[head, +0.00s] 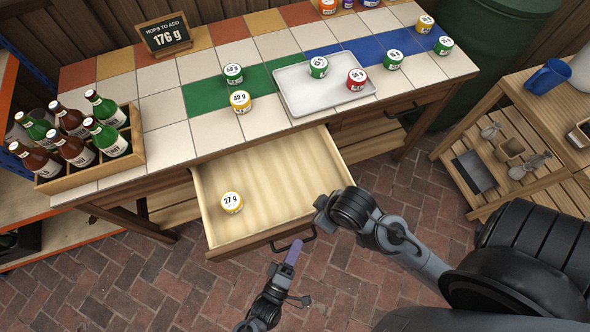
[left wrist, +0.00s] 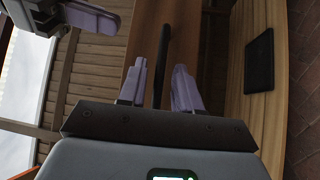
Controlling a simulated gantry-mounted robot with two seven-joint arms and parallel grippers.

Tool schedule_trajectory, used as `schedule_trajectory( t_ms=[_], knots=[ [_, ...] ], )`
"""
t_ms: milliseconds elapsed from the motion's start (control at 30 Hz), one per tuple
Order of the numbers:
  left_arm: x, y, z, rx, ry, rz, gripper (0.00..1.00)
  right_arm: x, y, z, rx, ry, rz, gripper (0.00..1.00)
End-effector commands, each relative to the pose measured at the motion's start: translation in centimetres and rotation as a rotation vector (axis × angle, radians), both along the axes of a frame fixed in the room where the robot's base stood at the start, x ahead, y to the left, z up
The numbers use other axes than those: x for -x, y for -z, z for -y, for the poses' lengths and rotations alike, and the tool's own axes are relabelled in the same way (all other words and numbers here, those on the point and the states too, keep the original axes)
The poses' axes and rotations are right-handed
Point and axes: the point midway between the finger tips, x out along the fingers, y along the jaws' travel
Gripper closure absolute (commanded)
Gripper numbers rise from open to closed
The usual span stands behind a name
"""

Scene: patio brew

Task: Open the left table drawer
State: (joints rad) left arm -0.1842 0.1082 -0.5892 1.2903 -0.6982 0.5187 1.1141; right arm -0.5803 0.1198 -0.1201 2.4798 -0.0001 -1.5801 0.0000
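The left table drawer (head: 270,170) is pulled well out from the table front. A jar labelled 27 g (head: 232,202) stands inside it. Its dark bar handle (head: 309,236) is on the drawer front. My left gripper (head: 293,252) is at the handle. In the left wrist view the handle (left wrist: 162,65) shows between the two lavender fingers (left wrist: 160,85), which are apart with a gap on each side; contact is not visible. My right arm reaches over the drawer's right front corner in the head view. Its fingertips are not clear there.
The tiled table (head: 160,110) carries a bottle crate (head: 143,152), a tray (head: 290,95), several jars and a sign (head: 163,35). A second drawer handle (head: 397,113) is farther right. A wooden cart (head: 480,110) stands at right. Brick floor is clear in front of the drawer.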

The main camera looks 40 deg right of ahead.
Motion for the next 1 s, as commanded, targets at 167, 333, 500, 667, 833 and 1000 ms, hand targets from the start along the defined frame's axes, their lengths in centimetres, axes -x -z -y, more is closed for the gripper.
schedule_trajectory(
  t_ms=[167, 333, 500, 667, 833, 1000],
  knots=[
    [0.0, 0.0, 0.0, 0.0, 0.0, 0.0, 0.63, 0.0, 0.0, 0.0, 0.0, 0.0, -0.001, 1.0],
    [0.0, 0.0, -0.1, 0.0, 0.0, 0.0, 0.63, 0.0, 0.0, 0.0, 0.0, 0.0, -0.001, 1.0],
    [0.6, 0.2, -1.4, -0.003, 0.001, -0.001, 0.63, 0.0, -0.3, 0.0, 0.0, 0.0, -0.001, 1.0],
    [1.4, 0.5, -3.7, -0.004, -0.001, -0.002, 0.63, 0.0, -0.8, 0.0, 0.0, 0.0, -0.001, 1.0],
    [2.6, 0.8, -6.5, -0.003, 0.0, 0.0, 0.63, 0.0, -1.2, 0.0, 0.0, 0.0, -0.001, 1.0],
    [3.4, 1.2, -8.6, -0.003, 0.001, -0.001, 0.63, 0.0, -1.5, 0.0, 0.0, 0.0, -0.001, 1.0]
  ],
)
